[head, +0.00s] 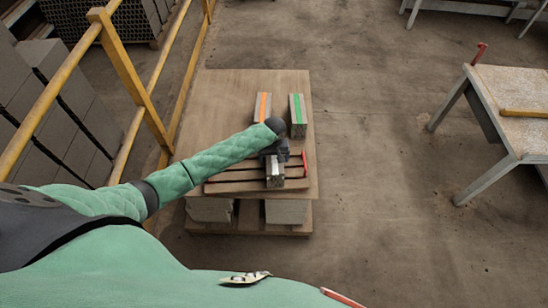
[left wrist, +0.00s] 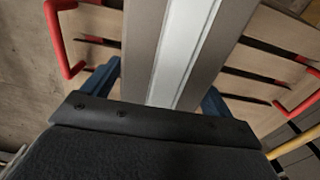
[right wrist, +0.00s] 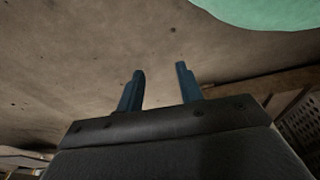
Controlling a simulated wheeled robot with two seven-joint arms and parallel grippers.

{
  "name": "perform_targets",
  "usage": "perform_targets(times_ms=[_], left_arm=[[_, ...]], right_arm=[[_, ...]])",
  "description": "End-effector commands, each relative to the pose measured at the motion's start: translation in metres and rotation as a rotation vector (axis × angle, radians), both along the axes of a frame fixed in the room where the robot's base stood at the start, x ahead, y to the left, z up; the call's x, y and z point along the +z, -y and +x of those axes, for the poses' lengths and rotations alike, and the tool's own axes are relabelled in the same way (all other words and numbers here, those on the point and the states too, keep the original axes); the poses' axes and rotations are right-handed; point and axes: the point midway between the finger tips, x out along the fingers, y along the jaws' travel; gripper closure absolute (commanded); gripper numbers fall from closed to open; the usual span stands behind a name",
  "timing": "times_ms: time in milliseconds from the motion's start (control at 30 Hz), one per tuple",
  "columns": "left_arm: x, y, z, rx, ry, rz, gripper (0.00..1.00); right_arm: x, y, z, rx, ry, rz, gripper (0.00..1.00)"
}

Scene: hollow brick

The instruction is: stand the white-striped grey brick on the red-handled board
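The white-striped grey brick (head: 275,174) is at the red-handled board (head: 228,187), near its right end. In the left wrist view the brick (left wrist: 145,50) lies between my left gripper's blue fingers (left wrist: 165,92), which close on its sides. In the head view my left gripper (head: 275,158) is over the brick and partly hides it. I cannot tell whether the brick's underside touches the board. A red handle (head: 305,164) shows at the board's right end; both handles show in the left wrist view. My right gripper (right wrist: 160,85) is open and empty, outside the head view.
Bricks with an orange stripe (head: 262,107) and a green stripe (head: 298,115) stand behind on the wooden top (head: 222,100). A yellow railing (head: 135,75) runs along the left. A separate table (head: 510,85) stands at the right, with clear floor (head: 385,170) between.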

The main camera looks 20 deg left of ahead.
Motion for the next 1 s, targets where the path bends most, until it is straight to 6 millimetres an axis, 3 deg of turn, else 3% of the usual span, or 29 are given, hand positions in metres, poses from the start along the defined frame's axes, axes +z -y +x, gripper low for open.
perform_targets(times_ms=[267, 433, 567, 800, 1000], left_arm=[[0.001, 0.0, 0.0, 0.0, 0.0, 0.0, 0.15], [0.013, 0.0, 0.0, -0.001, 0.002, -0.002, 0.15], [0.035, 0.0, 0.0, 0.0, 0.003, -0.002, 0.15], [0.081, 0.001, 0.001, -0.001, 0.003, -0.002, 0.15], [0.11, 0.001, 0.001, 0.0, 0.002, -0.002, 0.15]], right_arm=[[-0.001, 0.001, -0.002, 0.0, -0.003, -0.002, 0.64], [-0.002, 0.001, 0.0, -0.001, -0.012, -0.002, 0.64], [0.015, -0.013, 0.012, -0.005, -0.005, 0.011, 0.64], [0.035, -0.018, 0.019, -0.01, -0.022, 0.016, 0.64], [0.049, -0.022, 0.022, -0.012, -0.032, 0.018, 0.64]])
